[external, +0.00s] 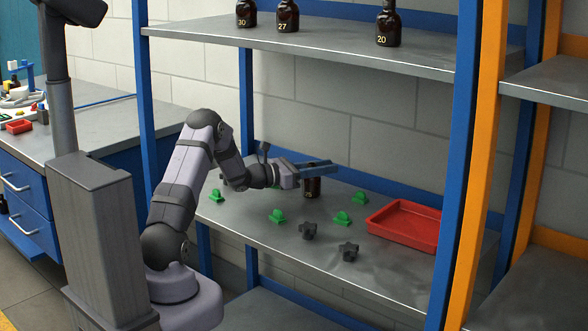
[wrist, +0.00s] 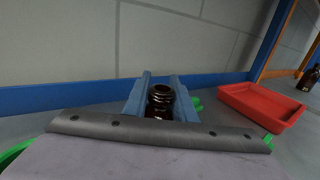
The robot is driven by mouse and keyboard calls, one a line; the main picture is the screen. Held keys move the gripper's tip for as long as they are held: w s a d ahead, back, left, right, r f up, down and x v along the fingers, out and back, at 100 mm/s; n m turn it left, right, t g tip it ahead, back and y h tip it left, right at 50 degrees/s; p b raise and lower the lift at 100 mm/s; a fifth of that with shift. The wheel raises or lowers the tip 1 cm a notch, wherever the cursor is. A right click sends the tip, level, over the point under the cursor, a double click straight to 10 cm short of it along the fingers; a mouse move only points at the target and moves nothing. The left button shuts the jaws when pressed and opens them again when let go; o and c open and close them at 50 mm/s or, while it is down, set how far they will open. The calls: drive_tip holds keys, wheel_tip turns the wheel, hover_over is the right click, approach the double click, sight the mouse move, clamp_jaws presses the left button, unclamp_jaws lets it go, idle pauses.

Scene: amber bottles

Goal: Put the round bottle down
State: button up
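The amber bottle (external: 312,188) is upright, low over the middle shelf's back part; I cannot tell whether its base touches the shelf. Its dark round neck and open mouth (wrist: 160,97) show in the wrist view, between the two blue fingers. My gripper (external: 318,166) reaches in from the left, level, and its fingers (wrist: 160,92) lie close along both sides of the bottle and appear shut on it. The lower part of the bottle is hidden in the wrist view by the gripper's body.
A red tray (external: 405,226) stands to the right on the middle shelf (external: 320,262). Several green holders (external: 343,218) and dark star-shaped knobs (external: 308,231) lie around in front. Amber bottles (external: 288,16) stand on the upper shelf (external: 330,50). A blue post (external: 462,160) bounds the right side.

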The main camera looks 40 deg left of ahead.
drive_tip(key=shift+o, duration=1.3)
drive_tip(key=shift+r, duration=0.1)
drive_tip(key=shift+s+a+r, duration=0.1)
drive_tip(key=v, duration=1.1)
drive_tip(key=shift+s+a, duration=0.2)
drive_tip(key=shift+s, duration=0.15)
